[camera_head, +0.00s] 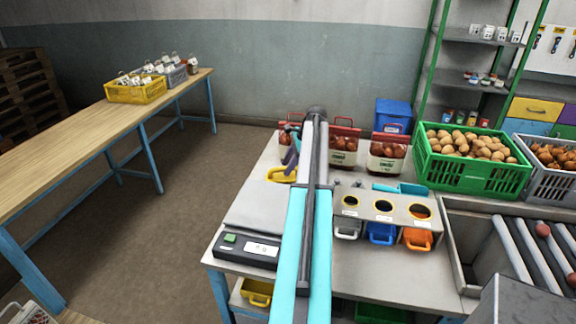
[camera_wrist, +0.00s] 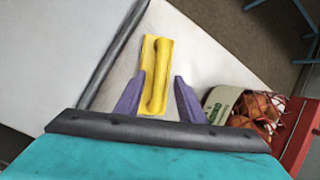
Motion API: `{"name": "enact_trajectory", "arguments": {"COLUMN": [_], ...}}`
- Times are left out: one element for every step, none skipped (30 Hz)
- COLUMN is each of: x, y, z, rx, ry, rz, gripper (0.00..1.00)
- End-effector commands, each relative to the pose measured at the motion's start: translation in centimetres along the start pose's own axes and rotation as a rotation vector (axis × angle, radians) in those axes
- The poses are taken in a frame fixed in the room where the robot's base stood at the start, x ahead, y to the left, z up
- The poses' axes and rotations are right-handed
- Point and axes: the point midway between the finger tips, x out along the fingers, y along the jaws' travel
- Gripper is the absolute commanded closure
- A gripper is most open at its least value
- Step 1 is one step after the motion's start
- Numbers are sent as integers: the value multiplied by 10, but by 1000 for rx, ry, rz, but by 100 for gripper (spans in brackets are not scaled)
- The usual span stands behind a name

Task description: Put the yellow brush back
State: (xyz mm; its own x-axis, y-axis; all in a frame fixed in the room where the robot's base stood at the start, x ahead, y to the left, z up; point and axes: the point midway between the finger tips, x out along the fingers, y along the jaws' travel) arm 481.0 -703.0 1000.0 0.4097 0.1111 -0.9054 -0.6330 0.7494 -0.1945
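The yellow brush (camera_wrist: 157,60) lies on the pale tabletop, its long raised handle pointing toward my gripper in the wrist view. In the head view only part of the yellow brush (camera_head: 281,175) shows, left of my arm, behind the scale. My gripper (camera_wrist: 158,77) has two purple fingers spread apart, one on each side of the brush handle. I cannot tell whether either finger touches it. In the head view my gripper (camera_head: 291,157) is mostly hidden behind my arm, with one purple finger showing.
A filled sack (camera_wrist: 238,106) in a red holder stands close right of the gripper. More red-topped sacks (camera_head: 343,146) line the table's back. A scale (camera_head: 256,225) lies in front of the brush. A stand with cups (camera_head: 382,215) is right of my arm.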

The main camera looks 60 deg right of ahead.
Motion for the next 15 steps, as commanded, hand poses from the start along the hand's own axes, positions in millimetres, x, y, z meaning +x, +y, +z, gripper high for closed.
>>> {"name": "enact_trajectory", "arguments": {"x": [0, 0, 0, 0, 0, 0, 0, -1, -2, -2, -3, -4, -6, -7, -10], "y": [0, 0, 0, 0, 0, 0, 0, 0, 0, 0, -1, -1, -1, -1, -1], "z": [0, 0, 0, 0, 0, 0, 0, 0, 0, 0, 1, 0, 0, 0, 0], "rx": [0, 0, 0, 0, 0, 0, 0, 0, 0, 0, 0, 1, 1, 1, 1], "ry": [0, 0, 0, 0, 0, 0, 0, 0, 0, 0, 0, 0, 0, 0, 0], "rz": [0, 0, 0, 0, 0, 0, 0, 0, 0, -1, -1, -1, -1, -1, -1], "gripper": [65, 65, 65, 65, 65, 65, 65, 65, 65, 65, 65, 65, 65, 65, 65]}}
